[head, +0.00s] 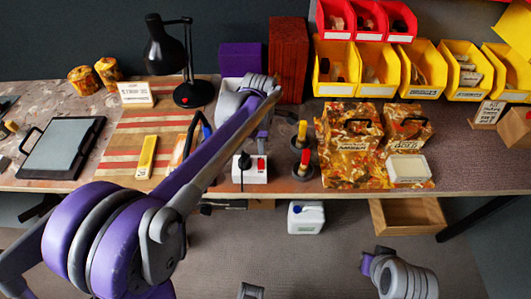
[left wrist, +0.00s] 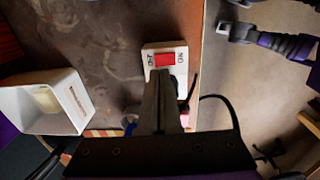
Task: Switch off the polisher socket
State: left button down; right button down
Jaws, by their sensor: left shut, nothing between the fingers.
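The polisher socket (head: 258,178) is a white box at the bench's front edge, with a red rocker switch (head: 261,165) and a black plug beside it. In the left wrist view the socket (left wrist: 149,55) lies just beyond my fingertips, with its red switch (left wrist: 165,60) showing next to printed lettering. My left gripper (left wrist: 160,78) is shut and empty, pointing at the socket. Its fingers cover part of the socket, and I cannot tell whether they touch it. My right gripper (left wrist: 229,28) is far off, small and unclear.
Two dark round pieces with yellow and red handles (head: 303,160) stand close right of the socket. Patterned bags (head: 350,150) lie further right. A black lamp (head: 190,92) and a striped board (head: 120,135) are on the left. An open drawer (head: 408,215) hangs below the bench.

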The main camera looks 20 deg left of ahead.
pick_arm(q)
notch_tip(320, 180, up, 8)
jog(key=shift+w+a+r, duration=0.15)
jog(key=shift+a+r, duration=0.05)
jog(key=shift+a, duration=0.1)
jog(key=shift+s+d+t+b, duration=0.4)
jog(key=shift+s+d+b, duration=0.15)
jog(key=shift+s+b, duration=0.4)
jog(key=shift+w, duration=0.15)
